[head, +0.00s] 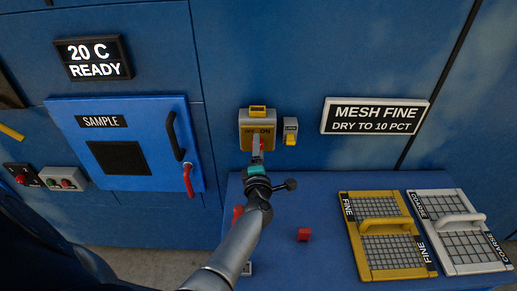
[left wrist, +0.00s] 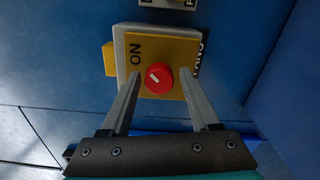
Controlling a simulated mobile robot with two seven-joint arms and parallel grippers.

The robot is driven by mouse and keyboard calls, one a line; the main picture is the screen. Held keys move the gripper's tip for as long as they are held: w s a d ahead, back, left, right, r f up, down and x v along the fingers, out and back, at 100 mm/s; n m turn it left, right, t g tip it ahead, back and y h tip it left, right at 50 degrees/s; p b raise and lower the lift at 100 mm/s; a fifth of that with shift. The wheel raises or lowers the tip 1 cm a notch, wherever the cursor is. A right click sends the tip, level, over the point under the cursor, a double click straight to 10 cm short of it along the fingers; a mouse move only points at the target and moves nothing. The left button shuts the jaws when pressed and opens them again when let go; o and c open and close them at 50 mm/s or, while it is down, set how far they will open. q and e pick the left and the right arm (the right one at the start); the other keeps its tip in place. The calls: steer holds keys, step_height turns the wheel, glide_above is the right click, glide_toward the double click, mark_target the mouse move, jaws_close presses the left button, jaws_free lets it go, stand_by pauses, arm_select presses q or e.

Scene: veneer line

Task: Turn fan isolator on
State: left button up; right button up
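The fan isolator (head: 246,132) is a yellow-faced box on the blue wall in the head view. In the left wrist view the isolator's yellow plate (left wrist: 174,50) carries the label ON, and a partly covered FANS label shows at its right edge. Its round red knob (left wrist: 159,78) has a short white mark on its left part, slanting toward the upper left. My left gripper (left wrist: 159,86) is open, with one finger on each side of the knob and a visible gap at both sides. In the head view my left gripper (head: 257,158) covers the isolator's lower part. My right gripper is not in view.
A small switch box (head: 290,126) sits right of the isolator. A SAMPLE door (head: 70,145) with a red lever (head: 188,180) is at left.

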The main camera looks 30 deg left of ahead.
arm_select(q)
steer(key=shift+o, duration=0.7)
steer(key=p+v, duration=0.3)
steer(key=v, duration=1.2)
steer(key=shift+s, duration=0.15)
